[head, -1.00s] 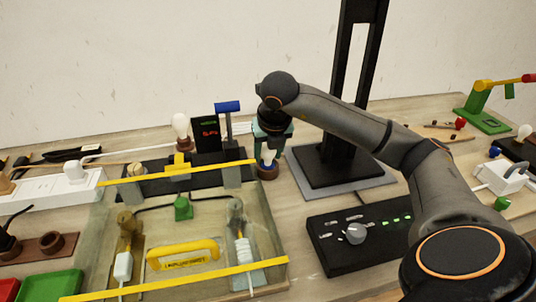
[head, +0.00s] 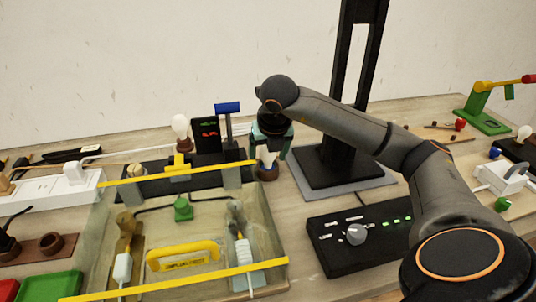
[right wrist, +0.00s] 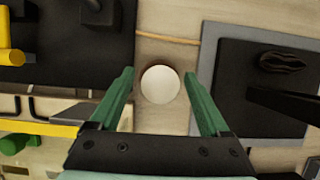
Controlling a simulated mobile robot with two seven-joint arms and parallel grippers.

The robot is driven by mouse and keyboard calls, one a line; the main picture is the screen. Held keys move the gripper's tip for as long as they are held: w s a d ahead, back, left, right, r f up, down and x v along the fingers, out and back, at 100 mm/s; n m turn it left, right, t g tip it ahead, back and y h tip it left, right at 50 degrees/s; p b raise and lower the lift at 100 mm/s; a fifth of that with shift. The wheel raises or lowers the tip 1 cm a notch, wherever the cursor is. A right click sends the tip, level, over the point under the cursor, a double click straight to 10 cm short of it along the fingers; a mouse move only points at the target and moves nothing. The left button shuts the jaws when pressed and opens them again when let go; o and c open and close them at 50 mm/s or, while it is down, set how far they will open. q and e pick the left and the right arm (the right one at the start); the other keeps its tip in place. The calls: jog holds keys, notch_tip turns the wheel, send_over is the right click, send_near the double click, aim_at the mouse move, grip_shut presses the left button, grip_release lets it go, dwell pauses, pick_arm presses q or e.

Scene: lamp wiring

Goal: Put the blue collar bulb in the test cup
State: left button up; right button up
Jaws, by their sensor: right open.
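A white bulb (head: 267,158) stands upright in a small brown cup (head: 268,175), just right of the black test fixture. A bluish band shows low on the bulb, at the cup's rim. My right gripper (head: 270,153) is over it, pointing down and open, with one green finger on each side. In the right wrist view the bulb's round white top (right wrist: 160,85) lies between the spread fingers (right wrist: 160,100), with a gap on both sides. My left gripper is not in view.
A second white bulb (head: 180,127) stands left of a black display (head: 206,131). A clear yellow-edged cover (head: 175,285) lies in front. A black stand (head: 335,165) rises close right of the gripper, with a black control box (head: 330,255) before it.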

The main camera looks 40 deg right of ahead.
jog(key=p+v, duration=0.1)
jog(key=v, duration=1.1)
